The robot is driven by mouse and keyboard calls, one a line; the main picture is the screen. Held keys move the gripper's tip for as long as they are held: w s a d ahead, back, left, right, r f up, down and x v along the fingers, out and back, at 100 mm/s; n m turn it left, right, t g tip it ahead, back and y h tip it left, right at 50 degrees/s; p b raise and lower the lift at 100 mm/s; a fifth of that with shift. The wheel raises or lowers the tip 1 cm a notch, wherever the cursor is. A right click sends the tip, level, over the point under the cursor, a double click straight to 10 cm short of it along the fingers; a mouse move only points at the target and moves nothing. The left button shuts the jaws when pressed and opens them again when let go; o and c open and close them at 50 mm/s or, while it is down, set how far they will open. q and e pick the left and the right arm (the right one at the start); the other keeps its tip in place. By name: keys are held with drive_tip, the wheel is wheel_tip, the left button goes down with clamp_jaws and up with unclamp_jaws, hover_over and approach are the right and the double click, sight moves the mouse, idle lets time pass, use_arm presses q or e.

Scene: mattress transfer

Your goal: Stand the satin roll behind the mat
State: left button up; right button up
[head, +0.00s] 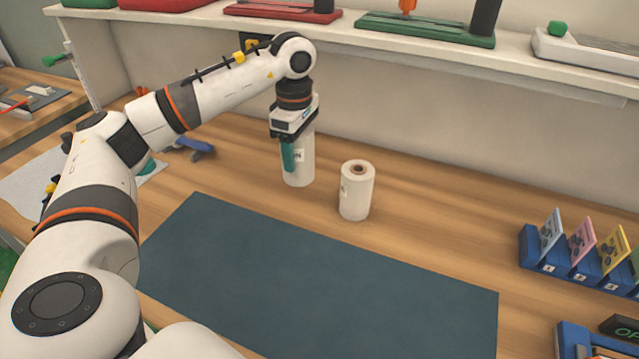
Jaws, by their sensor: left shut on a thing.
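My left gripper (292,155) is shut around the upper part of a white roll (303,165). This roll is upright behind the mat's far edge, its base at or very close to the table. Its label is mostly hidden by a teal finger; only a letter like N shows. A second white roll (356,192) with a brown core stands upright to its right and nearer, also behind the mat, apart from the gripper. Its label is turned left and unreadable. I cannot tell for sure which roll is satin. The dark blue mat (310,275) lies flat in front. My right gripper is not in view.
A white shelf (350,40) with red and green tools runs along the back above the table. Blue holders with coloured cards (570,260) stand at the right. A blue tool (192,147) and a grey cloth lie at the left. The mat is clear.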

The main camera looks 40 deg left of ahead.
sight(299, 180)
use_arm(q)
drive_tip(key=shift+s+d+f, duration=0.1)
drive_tip(key=shift+f, duration=4)
drive_tip(key=o, duration=1.2)
drive_tip(key=shift+p, duration=0.3)
wheel_tip(299, 180, up, 12)
drive_tip(key=shift+r+b, duration=0.15)
drive_tip(key=shift+b, duration=0.35)
drive_tip(key=shift+s, duration=0.1)
